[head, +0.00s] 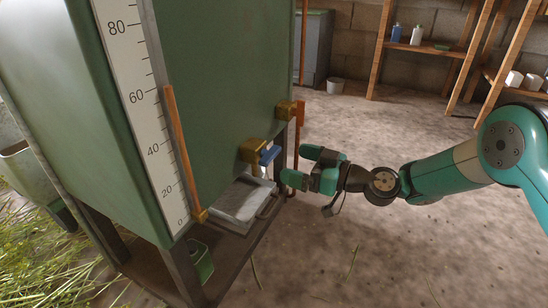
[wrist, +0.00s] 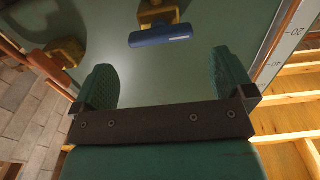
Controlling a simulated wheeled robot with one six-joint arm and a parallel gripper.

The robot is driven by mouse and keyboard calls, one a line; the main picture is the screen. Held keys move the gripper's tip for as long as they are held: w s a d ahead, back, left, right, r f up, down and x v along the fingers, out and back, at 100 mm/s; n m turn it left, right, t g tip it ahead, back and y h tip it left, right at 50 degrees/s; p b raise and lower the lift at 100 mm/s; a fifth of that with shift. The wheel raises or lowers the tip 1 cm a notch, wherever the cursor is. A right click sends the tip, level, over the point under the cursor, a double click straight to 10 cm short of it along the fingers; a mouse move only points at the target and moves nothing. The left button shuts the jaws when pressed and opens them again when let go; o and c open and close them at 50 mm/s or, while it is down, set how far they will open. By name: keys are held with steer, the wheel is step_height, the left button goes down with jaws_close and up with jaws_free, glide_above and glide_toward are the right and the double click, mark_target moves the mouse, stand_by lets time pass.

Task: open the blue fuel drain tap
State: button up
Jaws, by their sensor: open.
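The blue fuel drain tap has a blue bar handle (head: 269,155) on a brass body (head: 251,150), low on the green tank's side. In the wrist view the blue handle (wrist: 160,36) lies crosswise ahead of the fingertips, below its brass body (wrist: 158,10) in the picture. My gripper (head: 297,167) is just right of the handle in the head view, pointing at it. In the wrist view my gripper (wrist: 167,75) is open and empty, its green fingers spread wide. The handle appears beyond the fingers and apart from them.
A second brass tap (head: 286,110) with an orange-red handle (head: 299,112) sits farther back on the tank (head: 215,70). A gauge scale (head: 140,95) runs up the tank's corner. A grey tray (head: 238,200) lies under the blue tap. The floor to the right is mostly clear.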

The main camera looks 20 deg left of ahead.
mark_target(275, 156)
steer(key=a+b, duration=0.1)
steer(key=a, duration=0.4)
steer(key=shift+w+f+b, duration=0.15)
steer(key=shift+b, duration=0.2)
steer(key=shift+w+a, duration=0.1)
steer(key=shift+a, duration=0.6)
steer(key=shift+c, duration=0.5)
steer(key=shift+r, duration=0.2)
steer(key=c, duration=0.6)
